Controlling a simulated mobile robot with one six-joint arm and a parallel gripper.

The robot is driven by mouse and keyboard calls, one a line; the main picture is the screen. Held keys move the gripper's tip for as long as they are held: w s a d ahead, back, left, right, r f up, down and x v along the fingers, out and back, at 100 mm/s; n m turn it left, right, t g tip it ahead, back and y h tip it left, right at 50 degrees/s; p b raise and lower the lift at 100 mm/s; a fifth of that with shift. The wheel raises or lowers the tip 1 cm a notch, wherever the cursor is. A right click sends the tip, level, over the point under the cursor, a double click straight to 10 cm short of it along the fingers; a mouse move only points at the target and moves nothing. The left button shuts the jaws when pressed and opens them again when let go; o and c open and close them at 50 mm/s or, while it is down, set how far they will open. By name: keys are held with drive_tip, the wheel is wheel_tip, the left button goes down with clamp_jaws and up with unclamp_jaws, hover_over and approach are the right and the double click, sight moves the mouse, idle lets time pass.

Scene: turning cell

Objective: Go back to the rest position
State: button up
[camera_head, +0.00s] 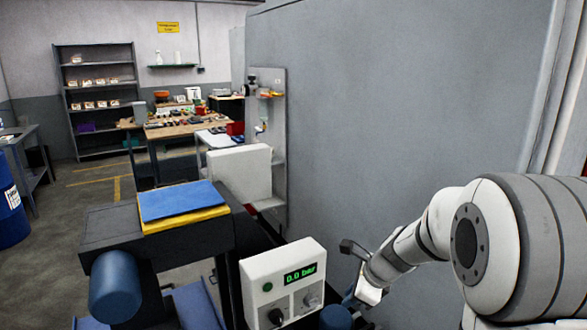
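My arm comes in from the right edge and slopes down to the left. My gripper (354,299) is at its end, low in the picture, just right of a white control box (262,262). The fingers are small and partly hidden behind the wrist and the box, so I cannot tell whether they are open or shut, or whether they hold anything. The box's green display reads 0.0 bar.
A dark machine body with a blue pad (181,200) on a yellow one stands left of the box. A large grey wall panel (400,100) rises behind my arm. Workbenches (190,126), a shelf rack (98,82) and a blue drum (10,205) stand farther back. Open floor shows left.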

drive_tip(key=s+r+n+h, duration=0.2)
drive_tip(key=s+r+n, duration=0.1)
drive_tip(key=s+n, duration=0.8)
drive_tip(key=s+d+r+n+h, duration=0.1)
drive_tip(key=s+r+n, duration=0.3)
drive_tip(key=s+n, duration=0.6)
drive_tip(key=shift+s+d+r+n+h, duration=0.2)
drive_tip(key=shift+s+r+n+h, duration=0.15)
drive_tip(key=shift+s+h, duration=0.55)
